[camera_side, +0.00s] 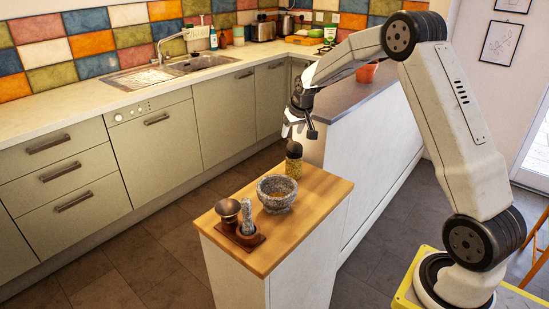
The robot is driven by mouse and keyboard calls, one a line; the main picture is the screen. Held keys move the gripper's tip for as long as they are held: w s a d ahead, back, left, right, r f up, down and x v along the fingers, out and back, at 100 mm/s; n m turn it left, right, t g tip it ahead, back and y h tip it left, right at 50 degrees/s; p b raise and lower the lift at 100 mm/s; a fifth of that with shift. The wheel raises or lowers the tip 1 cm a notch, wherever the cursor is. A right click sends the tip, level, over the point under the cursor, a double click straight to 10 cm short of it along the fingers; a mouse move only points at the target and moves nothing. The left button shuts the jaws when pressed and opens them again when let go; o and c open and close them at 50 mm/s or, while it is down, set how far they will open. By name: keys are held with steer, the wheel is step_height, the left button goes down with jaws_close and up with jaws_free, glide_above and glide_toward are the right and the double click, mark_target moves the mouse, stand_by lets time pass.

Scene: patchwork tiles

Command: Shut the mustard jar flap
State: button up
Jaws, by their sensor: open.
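The mustard jar (293,168) stands upright near the far end of the small wooden-topped counter. It is clear with yellowish contents and has a dark top. The flap on the dark top is too small to make out, so I cannot tell whether it is up or down. My gripper (299,131) is open, pointing down just above the jar, with its fingers near the top. Nothing shows between the fingers. I cannot tell whether they touch the jar.
A grey stone mortar (277,202) stands just in front of the jar. A dark wooden holder (247,239) with a stone pestle and a brown cup is nearer the front corner. The wooden counter top (317,196) is bare right of the mortar. A grey worktop (345,98) lies behind.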

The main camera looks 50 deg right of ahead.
steer(key=shift+x, duration=1.15)
jaws_close()
